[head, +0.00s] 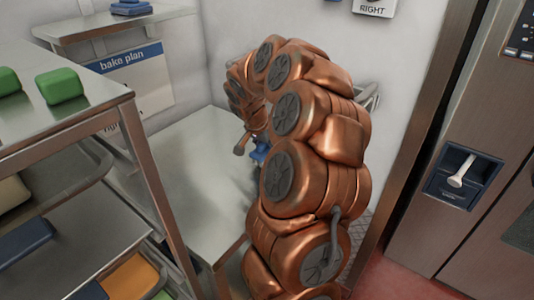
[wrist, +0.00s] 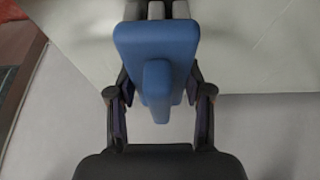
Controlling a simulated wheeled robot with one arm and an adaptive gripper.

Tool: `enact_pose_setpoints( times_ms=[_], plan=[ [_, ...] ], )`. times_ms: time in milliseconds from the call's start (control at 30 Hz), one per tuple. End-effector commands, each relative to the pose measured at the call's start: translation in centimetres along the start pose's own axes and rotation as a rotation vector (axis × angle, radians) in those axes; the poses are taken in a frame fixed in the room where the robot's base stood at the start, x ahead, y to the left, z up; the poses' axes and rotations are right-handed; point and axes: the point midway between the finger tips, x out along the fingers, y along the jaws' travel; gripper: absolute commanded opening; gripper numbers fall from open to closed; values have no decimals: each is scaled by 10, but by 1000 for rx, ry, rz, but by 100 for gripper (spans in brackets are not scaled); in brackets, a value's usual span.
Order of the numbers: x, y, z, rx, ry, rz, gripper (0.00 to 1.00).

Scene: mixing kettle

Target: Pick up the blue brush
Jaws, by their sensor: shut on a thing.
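The blue brush (wrist: 156,45) has a flat blue back with a raised blue grip and pale grey bristles at its far end. My gripper (wrist: 158,88) is shut on it, with one dark finger at each side. In the head view, a small part of the blue brush (head: 260,154) shows beside my copper-coloured arm, over the steel table (head: 195,185). My arm hides most of the brush and the gripper there. Whether the bristles touch the tabletop is not clear.
A steel rack (head: 70,120) stands at the left, with green blocks (head: 62,86) on top and trays below. A wall shelf (head: 85,26) carries a blue item. A steel appliance with a white lever (head: 461,170) stands at the right. The visible tabletop is largely clear.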

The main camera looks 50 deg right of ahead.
Motion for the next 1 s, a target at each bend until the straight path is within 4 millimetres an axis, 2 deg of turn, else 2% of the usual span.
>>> enact_pose_setpoints(
  times_ms=[167, 467, 667, 1000],
  plan=[
    [-14, 0, -6, 1, 1, 0, 13],
    [-19, 25, -4, 2, 0, 1, 13],
    [-22, 52, 0, 1, 1, 3, 13],
    [-32, 116, 7, 5, 2, 1, 13]
  ],
)
